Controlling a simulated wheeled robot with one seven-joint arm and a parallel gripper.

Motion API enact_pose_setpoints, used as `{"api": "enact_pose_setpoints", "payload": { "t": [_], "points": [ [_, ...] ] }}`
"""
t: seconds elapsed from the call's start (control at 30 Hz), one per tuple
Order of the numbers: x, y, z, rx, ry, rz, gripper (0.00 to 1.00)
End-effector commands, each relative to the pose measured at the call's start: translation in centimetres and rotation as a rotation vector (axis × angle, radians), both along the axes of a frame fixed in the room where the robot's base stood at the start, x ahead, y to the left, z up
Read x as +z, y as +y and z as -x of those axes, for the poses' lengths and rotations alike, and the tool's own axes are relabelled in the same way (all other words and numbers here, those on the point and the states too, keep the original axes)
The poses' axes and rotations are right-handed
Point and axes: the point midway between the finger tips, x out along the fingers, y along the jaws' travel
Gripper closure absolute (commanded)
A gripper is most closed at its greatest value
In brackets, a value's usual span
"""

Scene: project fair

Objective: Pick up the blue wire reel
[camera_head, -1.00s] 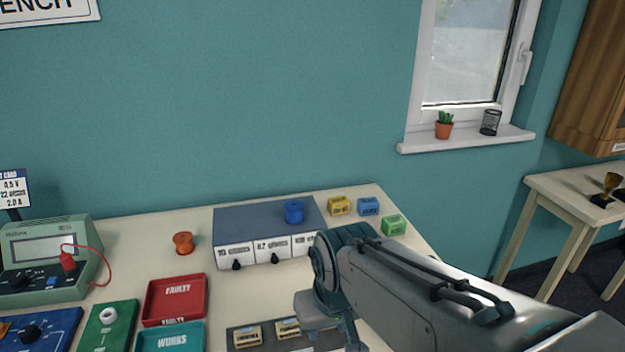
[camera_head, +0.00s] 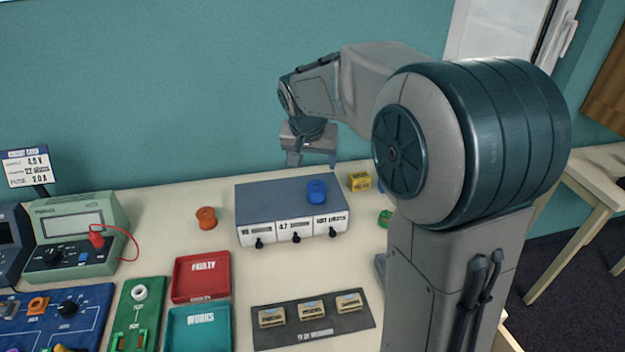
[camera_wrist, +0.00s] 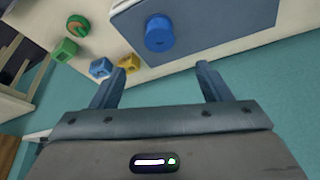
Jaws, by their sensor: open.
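The blue wire reel (camera_head: 317,191) stands on top of the grey drawer unit (camera_head: 275,198), towards its right end. In the wrist view the reel (camera_wrist: 159,33) shows from above, beyond the fingertips and a little left of the middle between them. My gripper (camera_head: 311,162) is open and empty, held above and behind the drawer unit near the wall. Its two fingers also show spread apart in the wrist view (camera_wrist: 163,78). The reel is apart from both fingers.
An orange reel (camera_head: 206,218) stands left of the drawer unit. A yellow block (camera_head: 359,181) and a green block (camera_head: 385,218) lie to its right. Red (camera_head: 201,277) and teal (camera_head: 199,327) trays and a dark mat (camera_head: 335,328) are in front. My arm covers the bench's right side.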

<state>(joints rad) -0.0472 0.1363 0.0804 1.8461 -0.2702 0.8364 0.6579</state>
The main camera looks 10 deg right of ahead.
Motion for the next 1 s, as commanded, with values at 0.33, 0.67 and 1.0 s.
{"api": "enact_pose_setpoints", "payload": {
  "t": [0.33, 0.67, 1.0],
  "points": [
    [-4.4, -0.5, -2.4, -0.009, -0.001, 0.000, 0.29],
    [-7.9, -1.1, -3.7, -0.008, -0.005, -0.002, 0.29],
    [-11.9, -1.9, -4.6, -0.008, -0.003, -0.001, 0.29]
  ]
}}
